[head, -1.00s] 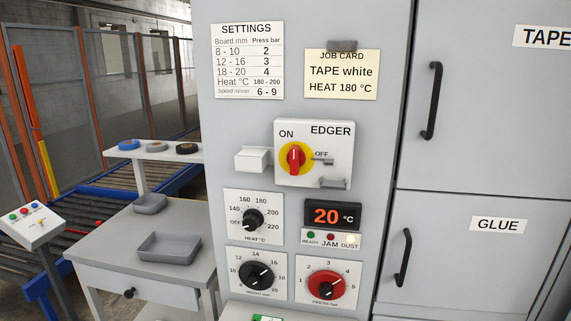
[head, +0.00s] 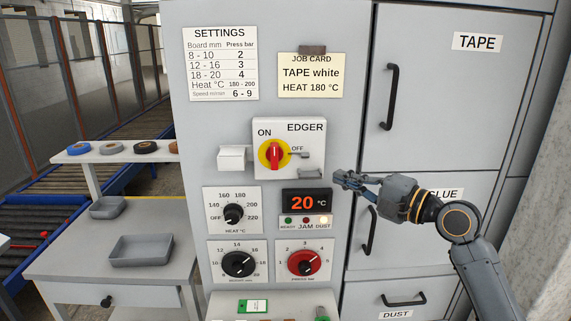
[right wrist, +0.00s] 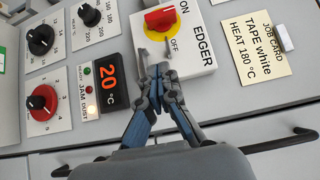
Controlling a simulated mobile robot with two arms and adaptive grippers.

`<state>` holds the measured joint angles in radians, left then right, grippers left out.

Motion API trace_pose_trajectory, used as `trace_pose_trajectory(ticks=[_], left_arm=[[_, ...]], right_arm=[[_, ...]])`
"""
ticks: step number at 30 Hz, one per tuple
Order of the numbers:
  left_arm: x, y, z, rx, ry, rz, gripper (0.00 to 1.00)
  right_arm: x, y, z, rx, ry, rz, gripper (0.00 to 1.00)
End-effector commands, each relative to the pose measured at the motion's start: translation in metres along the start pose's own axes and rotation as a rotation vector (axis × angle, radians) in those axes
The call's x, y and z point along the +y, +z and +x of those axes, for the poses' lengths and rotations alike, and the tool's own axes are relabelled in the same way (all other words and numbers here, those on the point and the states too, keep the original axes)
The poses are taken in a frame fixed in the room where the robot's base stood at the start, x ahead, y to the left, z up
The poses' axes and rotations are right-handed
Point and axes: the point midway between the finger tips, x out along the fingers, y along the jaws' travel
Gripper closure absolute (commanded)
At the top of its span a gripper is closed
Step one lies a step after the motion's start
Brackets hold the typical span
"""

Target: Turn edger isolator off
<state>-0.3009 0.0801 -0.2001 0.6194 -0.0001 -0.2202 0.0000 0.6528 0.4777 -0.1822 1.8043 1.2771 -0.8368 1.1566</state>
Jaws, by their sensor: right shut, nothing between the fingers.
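The edger isolator (head: 275,154) is a red rotary handle on a yellow disc, mounted on a white box marked EDGER. In the head view the handle stands upright, between the ON label at upper left and the OFF label (head: 297,149) at right. The handle also shows at the top of the right wrist view (right wrist: 160,18). My left gripper is not in view.
Below the isolator are a heat dial (head: 234,214), a display reading 20 °C (head: 301,202), a black dial (head: 238,264) and a red press dial (head: 304,262). Cabinet doors with black handles (head: 389,97) stand at right.

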Motion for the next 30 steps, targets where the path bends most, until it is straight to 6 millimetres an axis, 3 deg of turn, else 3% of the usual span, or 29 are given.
trace_pose_trajectory(ticks=[8,13,27,30], left_arm=[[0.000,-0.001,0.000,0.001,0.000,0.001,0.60],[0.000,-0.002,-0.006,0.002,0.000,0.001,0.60],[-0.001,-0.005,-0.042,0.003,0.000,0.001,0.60],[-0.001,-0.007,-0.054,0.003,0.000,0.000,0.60]], right_arm=[[0.001,-0.001,0.000,0.001,0.000,0.000,1.00],[-0.002,-0.001,0.011,0.001,-0.001,0.002,1.00],[-0.003,0.000,0.104,0.001,0.001,0.001,1.00],[-0.004,0.013,0.115,0.000,0.001,0.000,1.00]])
